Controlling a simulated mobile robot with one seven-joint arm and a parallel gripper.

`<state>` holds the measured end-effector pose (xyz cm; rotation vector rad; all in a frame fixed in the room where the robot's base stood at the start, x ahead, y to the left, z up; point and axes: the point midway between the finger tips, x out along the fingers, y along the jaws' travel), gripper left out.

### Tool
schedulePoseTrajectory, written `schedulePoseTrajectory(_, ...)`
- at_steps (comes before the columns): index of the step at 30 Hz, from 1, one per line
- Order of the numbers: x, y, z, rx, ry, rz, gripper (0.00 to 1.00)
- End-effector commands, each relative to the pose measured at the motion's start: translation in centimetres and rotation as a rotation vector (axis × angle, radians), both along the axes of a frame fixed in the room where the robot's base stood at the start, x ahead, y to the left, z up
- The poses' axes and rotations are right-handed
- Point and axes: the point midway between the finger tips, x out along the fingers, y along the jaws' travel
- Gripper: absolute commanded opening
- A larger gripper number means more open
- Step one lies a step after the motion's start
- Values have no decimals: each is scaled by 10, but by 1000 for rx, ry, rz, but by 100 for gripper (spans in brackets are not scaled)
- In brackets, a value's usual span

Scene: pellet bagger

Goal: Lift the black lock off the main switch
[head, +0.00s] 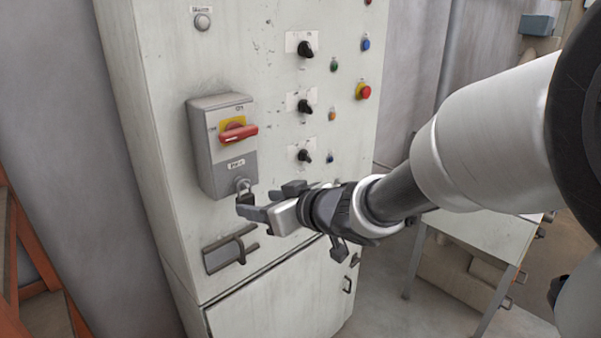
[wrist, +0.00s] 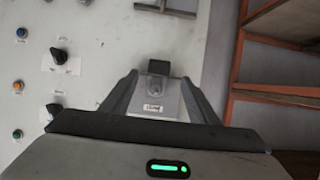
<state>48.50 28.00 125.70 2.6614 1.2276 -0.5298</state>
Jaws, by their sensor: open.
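The main switch (head: 222,145) is a grey box on the cabinet front with a red handle (head: 238,134) on a yellow plate. The black lock (head: 245,198) hangs by its shackle at the bottom edge of the box. In the wrist view the lock (wrist: 158,69) shows as a dark block beyond the fingertips, in line with the gap between them. My gripper (head: 243,208) is open, with its fingertips close to the lock in the head view. I cannot tell whether a finger touches the lock.
A latch handle (head: 231,250) sits on the cabinet just below the lock. Black knobs (head: 305,106) and coloured buttons, with a red emergency stop (head: 363,91), are to the right. An orange rack (head: 30,245) stands at the left, and a table (head: 480,232) at the right.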

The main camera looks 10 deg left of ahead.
Motion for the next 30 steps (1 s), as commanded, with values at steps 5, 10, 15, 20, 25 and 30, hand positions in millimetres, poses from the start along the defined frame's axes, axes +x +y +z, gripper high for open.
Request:
schedulePoseTrajectory(5,10,12,-7,-1,2,2,55)
schedulePoseTrajectory(10,27,29,-17,-1,2,1,55)
schedulePoseTrajectory(15,34,36,-20,-1,-1,-1,55)
schedulePoseTrajectory(20,34,36,-19,0,0,-1,55)
schedulePoseTrajectory(25,34,36,-19,0,0,-1,31)
schedulePoseTrajectory(30,34,36,-19,0,0,-1,10)
